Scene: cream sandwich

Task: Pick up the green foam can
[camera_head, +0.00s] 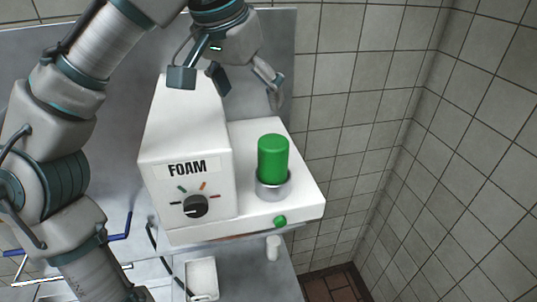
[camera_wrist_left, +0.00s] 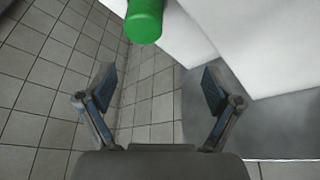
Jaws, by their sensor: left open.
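The green foam can (camera_head: 272,158) stands upright in a round metal holder (camera_head: 272,188) on the right part of the white foam machine (camera_head: 187,150). In the left wrist view the can (camera_wrist_left: 144,22) shows at the top, beyond the fingers and cut by the frame edge. My left gripper (camera_head: 228,80) is above and behind the machine, up and left of the can in the head view. In the left wrist view its two fingers (camera_wrist_left: 157,92) are wide apart with nothing between them. My right gripper is in neither view.
The machine's front carries a black dial (camera_head: 195,206) and a green button (camera_head: 280,221). A white container (camera_head: 202,278) and a small white part (camera_head: 273,248) sit below it. Tiled walls (camera_head: 340,110) stand behind and right. The space right of the can is clear.

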